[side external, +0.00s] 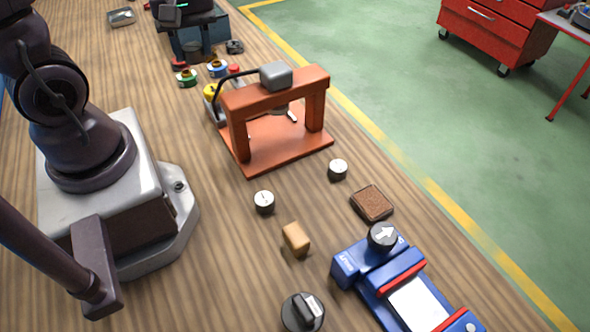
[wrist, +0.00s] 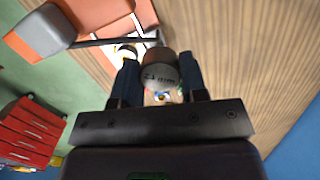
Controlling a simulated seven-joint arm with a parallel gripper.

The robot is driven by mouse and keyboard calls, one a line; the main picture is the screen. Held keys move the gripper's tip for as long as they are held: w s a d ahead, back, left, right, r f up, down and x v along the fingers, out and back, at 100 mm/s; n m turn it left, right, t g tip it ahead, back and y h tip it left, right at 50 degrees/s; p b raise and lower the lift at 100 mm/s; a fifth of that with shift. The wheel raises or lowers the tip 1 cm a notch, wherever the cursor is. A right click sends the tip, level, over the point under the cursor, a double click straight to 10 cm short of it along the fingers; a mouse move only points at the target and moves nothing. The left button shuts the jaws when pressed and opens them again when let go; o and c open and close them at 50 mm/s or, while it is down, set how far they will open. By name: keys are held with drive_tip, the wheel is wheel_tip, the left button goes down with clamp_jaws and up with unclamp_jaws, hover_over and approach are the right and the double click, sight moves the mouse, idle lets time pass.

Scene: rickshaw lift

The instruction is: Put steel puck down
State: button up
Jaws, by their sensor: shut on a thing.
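In the wrist view, my gripper (wrist: 160,78) is shut on the steel puck (wrist: 160,78). The puck is a short round piece with a grey face marked with small lettering, apparently a size in mm, and a darker brownish side. Both fingers press it from opposite sides. I cannot tell how far it is above the surface below. I cannot pick out my gripper or the held puck with certainty in the side view.
The orange press (side external: 275,115) stands mid-bench. Two white-topped pucks (side external: 264,202) (side external: 337,169), a tan block (side external: 296,239), a brown pad (side external: 372,203) and a blue device (side external: 400,280) with a dark arrow knob are nearer. Bare wood (side external: 200,280) lies left of them.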

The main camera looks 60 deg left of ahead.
drive_tip(key=shift+w+d+r+m, duration=0.15)
drive_tip(key=shift+w+d+r, duration=0.1)
drive_tip(key=shift+r, duration=0.25)
drive_tip(key=shift+w+d+r+m, duration=0.15)
drive_tip(key=shift+w+r, duration=0.1)
drive_tip(key=shift+r, duration=0.2)
drive_tip(key=w+d+m, duration=0.5)
drive_tip(key=w+d, duration=0.2)
drive_tip(key=d, duration=0.1)
drive_tip(key=m+g, duration=0.1)
drive_tip(key=m, duration=0.4)
hover_over(300, 184)
drive_tip(key=shift+y, duration=0.4)
wheel_tip(300, 184, down, 19)
drive_tip(key=shift+w+r, duration=0.1)
drive_tip(key=shift+f, duration=2.25)
drive_tip(key=shift+f, duration=0.15)
drive_tip(key=o, duration=1.1)
